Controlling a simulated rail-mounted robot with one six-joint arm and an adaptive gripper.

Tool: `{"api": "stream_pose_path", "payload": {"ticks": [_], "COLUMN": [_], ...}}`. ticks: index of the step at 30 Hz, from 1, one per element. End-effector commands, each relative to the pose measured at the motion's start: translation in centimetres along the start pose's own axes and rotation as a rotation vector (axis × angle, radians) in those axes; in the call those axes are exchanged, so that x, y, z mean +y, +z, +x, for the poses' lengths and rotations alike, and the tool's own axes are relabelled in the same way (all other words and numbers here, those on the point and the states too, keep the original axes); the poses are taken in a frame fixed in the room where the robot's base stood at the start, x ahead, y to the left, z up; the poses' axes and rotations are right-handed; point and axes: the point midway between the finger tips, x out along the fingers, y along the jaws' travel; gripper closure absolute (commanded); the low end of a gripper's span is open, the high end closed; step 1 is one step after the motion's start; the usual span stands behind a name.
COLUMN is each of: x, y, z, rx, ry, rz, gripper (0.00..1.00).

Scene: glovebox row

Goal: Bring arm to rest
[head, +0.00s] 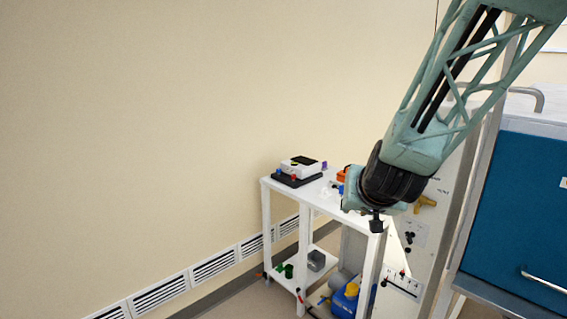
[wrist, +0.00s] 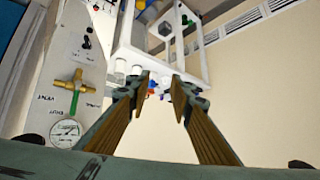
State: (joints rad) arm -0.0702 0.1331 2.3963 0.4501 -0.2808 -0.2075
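My gripper shows in the wrist view (wrist: 160,88) with its two fingers apart and a gap between the tips. Nothing is held between them; small coloured items on the white table show through the gap, farther off. In the head view my arm reaches down from the upper right, and its end hangs in front of the white table (head: 273,185) and the panel (head: 449,190). The fingers are mostly hidden there behind the wrist.
A black-and-white device (head: 300,166) sits on the table top. A grey block (head: 316,260) and green items (head: 286,270) lie on the lower shelf. A blue container (head: 345,302) stands below. A blue cabinet (head: 515,210) is at right. The left side is open.

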Motion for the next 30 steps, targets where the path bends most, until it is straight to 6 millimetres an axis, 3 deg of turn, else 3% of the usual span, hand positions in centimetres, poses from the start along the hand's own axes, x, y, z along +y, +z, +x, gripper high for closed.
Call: {"api": "stream_pose_path", "payload": {"ticks": [15,30], "x": [-1.2,-0.6], "y": [2.9,7.4], "z": [-9.1,-18.1], "rx": [-0.119,-0.241], "ry": [-0.084,-0.120], "rz": [-0.037,-0.087], "gripper": [0.80,0.80]}}
